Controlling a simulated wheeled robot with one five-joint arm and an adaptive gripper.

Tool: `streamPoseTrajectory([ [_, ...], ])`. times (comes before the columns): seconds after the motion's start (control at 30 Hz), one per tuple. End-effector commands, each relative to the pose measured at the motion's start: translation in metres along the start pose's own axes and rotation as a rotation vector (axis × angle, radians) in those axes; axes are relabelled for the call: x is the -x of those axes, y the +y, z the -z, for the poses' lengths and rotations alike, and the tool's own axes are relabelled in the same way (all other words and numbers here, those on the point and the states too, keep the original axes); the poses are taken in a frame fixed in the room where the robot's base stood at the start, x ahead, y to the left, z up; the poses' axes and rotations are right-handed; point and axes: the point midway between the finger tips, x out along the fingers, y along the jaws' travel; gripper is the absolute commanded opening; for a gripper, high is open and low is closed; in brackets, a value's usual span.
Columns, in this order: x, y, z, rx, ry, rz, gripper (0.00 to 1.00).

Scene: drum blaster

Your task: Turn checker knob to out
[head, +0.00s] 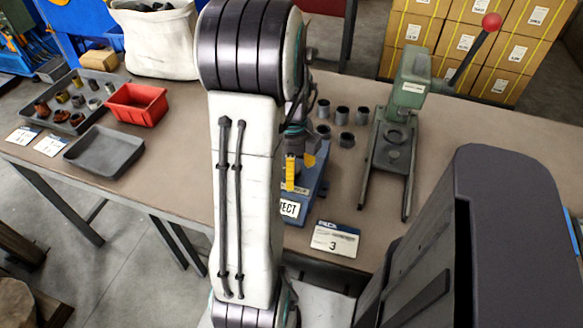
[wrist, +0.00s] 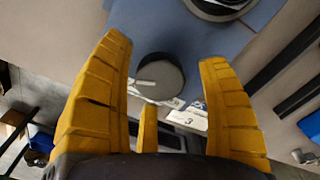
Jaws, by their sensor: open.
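The checker knob (wrist: 160,76) is a dark round dial with a pale pointer line on its face. In the wrist view the line points left and slightly down. The knob sits on the front of the blue checker (wrist: 240,35). My gripper (wrist: 166,62) is open, with yellow fingers on the left and right of the knob and a third finger below it. Gaps show between the side fingers and the knob. In the head view the blue checker (head: 318,190) is partly behind my arm, with my yellow fingers (head: 298,170) at it. The knob cannot be made out there.
A green press (head: 408,85) with a red-knobbed lever stands right of the checker, near several dark cups (head: 342,113). A card marked 3 (head: 335,239) is at the front edge. A red bin (head: 136,106) and grey tray (head: 104,151) lie left. Bare bench (head: 180,130) separates them from my arm.

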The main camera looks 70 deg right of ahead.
Motion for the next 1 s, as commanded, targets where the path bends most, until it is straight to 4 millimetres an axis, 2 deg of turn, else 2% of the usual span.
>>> streamPoseTrajectory([
  [0.3,-0.0012,0.0000,-0.0001,0.000,-0.001,0.000,0.71],
  [1.0,-0.0012,0.0000,0.0000,0.000,0.000,0.000,0.09],
])
